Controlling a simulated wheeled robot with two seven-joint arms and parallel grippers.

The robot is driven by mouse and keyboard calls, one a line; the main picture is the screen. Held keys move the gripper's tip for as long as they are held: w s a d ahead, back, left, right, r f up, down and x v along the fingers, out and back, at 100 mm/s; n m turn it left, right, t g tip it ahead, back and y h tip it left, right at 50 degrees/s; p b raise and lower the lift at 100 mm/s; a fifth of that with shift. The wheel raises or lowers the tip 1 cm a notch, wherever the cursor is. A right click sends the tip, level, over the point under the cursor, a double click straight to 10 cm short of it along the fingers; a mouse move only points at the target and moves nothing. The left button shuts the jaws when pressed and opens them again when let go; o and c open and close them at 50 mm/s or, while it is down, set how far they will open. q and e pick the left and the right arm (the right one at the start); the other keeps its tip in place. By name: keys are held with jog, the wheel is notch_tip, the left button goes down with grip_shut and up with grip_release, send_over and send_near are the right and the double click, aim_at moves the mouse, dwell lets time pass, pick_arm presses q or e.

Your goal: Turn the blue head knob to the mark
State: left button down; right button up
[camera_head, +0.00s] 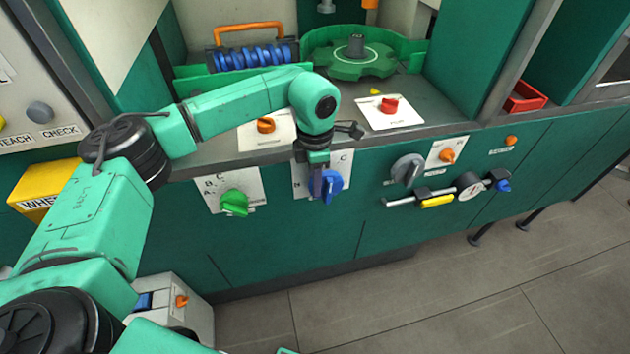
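The blue knob (329,187) sits on a white label plate (341,163) on the front of the green cabinet. The plate shows a letter "C" at its upper right and part of another letter at its left; the rest is hidden by my gripper. My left gripper (318,178) reaches down from above, right at the blue knob, and covers its upper and left part. Whether the fingers are closed on the knob or only around it cannot be told. The knob's pointer direction and the mark are not clear. My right gripper is not in view.
A green knob (234,202) is to the left on its lettered plate. A grey knob (407,169), an orange knob (447,155) and a yellow-handled bar (437,201) are to the right. On the ledge above sit an orange knob (266,125) and a red knob (389,105).

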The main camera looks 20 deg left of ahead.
pick_arm(q)
jog(key=shift+d+r+g+y+p, duration=0.15)
jog(key=shift+r+g+y+p, duration=0.15)
jog(key=shift+y+p, duration=0.2)
jog(key=shift+w+d+g+y, duration=0.2)
jog(key=shift+g+y, duration=0.2)
jog(key=shift+y, duration=0.3)
jog(key=shift+a, duration=0.1)
jog(key=c, duration=1)
grip_release()
jog(key=b+v, duration=0.1)
jog(key=v, duration=0.6)
jog(key=shift+w+r, duration=0.1)
jog(key=shift+r, duration=0.2)
jog(key=v, duration=0.7)
jog(key=shift+p, duration=0.3)
